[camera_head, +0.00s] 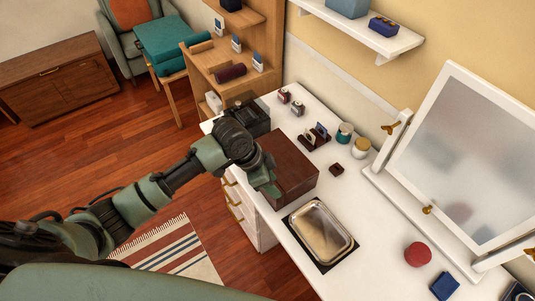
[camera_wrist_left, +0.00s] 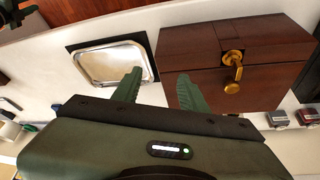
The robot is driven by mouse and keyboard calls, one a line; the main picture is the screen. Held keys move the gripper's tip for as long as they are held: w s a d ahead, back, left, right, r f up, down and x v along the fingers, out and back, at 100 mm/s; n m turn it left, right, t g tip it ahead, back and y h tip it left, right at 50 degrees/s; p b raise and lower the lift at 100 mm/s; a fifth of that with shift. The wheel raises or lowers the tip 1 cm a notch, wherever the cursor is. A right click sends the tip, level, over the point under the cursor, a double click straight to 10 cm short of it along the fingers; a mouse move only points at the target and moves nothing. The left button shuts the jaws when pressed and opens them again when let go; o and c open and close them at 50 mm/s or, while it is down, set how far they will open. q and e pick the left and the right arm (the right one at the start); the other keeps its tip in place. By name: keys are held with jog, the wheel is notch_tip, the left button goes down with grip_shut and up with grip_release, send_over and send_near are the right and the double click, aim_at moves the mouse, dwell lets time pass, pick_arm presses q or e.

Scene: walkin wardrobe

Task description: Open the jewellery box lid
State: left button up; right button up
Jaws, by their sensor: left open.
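The jewellery box (camera_head: 290,168) is a dark reddish-brown wooden box on the white dressing table, with its lid shut. In the left wrist view the box (camera_wrist_left: 275,50) shows a brass clasp (camera_wrist_left: 232,72) on one side. My left gripper (camera_head: 268,190) is at the box's near edge in the head view and partly covers it. In the left wrist view its two green fingers (camera_wrist_left: 158,88) are apart with nothing between them. One finger overlaps the lower corner of the box in the picture; I cannot tell whether it touches.
A silver tray (camera_head: 322,232) on a dark mat lies beside the box. A small brown block (camera_head: 336,169), a card holder (camera_head: 314,138) and jars (camera_head: 361,147) stand behind it. A tilting mirror (camera_head: 462,150), a red round item (camera_head: 418,254) and a blue box (camera_head: 445,286) are to the right.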

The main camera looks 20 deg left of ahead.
pick_arm(q)
send_near(282, 155)
jog(key=s+a+r, duration=0.2)
jog(key=s+a, duration=0.1)
jog(key=s, duration=0.1)
jog(key=p+x, duration=0.1)
jog(key=x, duration=0.6)
jog(key=shift+s+d+f+p, duration=0.15)
jog(key=shift+d+f+p, duration=0.1)
jog(key=shift+p, duration=0.1)
jog(key=shift+r, duration=0.1)
grip_shut()
dwell(0.3)
